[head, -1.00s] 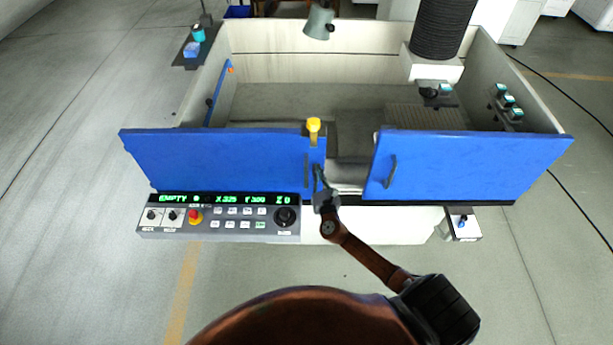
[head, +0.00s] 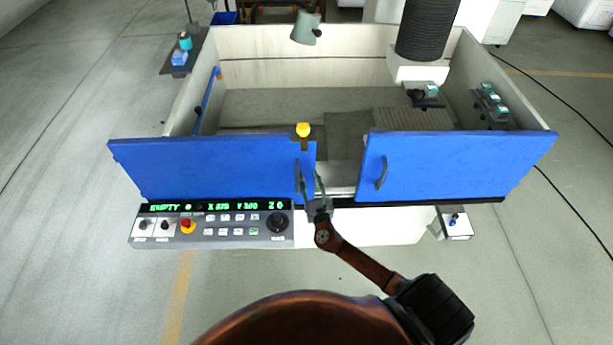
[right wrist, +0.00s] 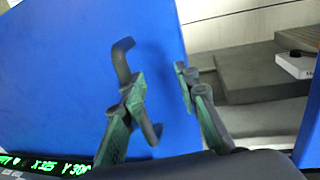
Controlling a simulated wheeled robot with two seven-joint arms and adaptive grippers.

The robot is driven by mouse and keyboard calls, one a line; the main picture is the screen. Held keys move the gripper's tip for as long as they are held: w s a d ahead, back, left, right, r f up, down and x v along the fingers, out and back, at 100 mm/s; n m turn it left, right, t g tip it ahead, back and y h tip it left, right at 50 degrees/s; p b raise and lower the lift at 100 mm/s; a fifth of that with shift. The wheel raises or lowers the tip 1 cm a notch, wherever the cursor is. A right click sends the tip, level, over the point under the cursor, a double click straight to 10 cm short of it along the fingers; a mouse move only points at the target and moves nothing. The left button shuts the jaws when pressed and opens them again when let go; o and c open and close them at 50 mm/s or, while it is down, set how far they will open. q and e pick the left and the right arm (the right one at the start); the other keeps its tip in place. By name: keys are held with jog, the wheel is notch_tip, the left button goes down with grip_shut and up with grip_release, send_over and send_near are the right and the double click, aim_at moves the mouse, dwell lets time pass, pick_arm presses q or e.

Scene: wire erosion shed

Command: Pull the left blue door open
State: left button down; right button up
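The left blue door (head: 210,168) stands upright at the front of the machine's tank, left of a gap. Its dark bar handle (right wrist: 121,62) is near the door's right edge. My right gripper (head: 310,180) is in front of that edge. In the right wrist view its two green fingers (right wrist: 160,92) are spread with a space between them. The left finger overlaps the handle's lower part; I cannot tell whether they touch. The right finger is at the door's edge. Nothing is gripped. My left gripper is not in view.
The right blue door (head: 455,165) with its own handle stands across the gap. A yellow-topped latch (head: 303,131) sits at the left door's top right corner. A control panel (head: 210,224) with a red button juts out below the left door. Floor in front is clear.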

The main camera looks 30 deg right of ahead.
jog(key=v, duration=0.7)
jog(key=shift+p, duration=0.45)
jog(key=shift+d, duration=0.1)
dwell(0.3)
jog(key=v, duration=1.2)
jog(key=shift+s, duration=0.1)
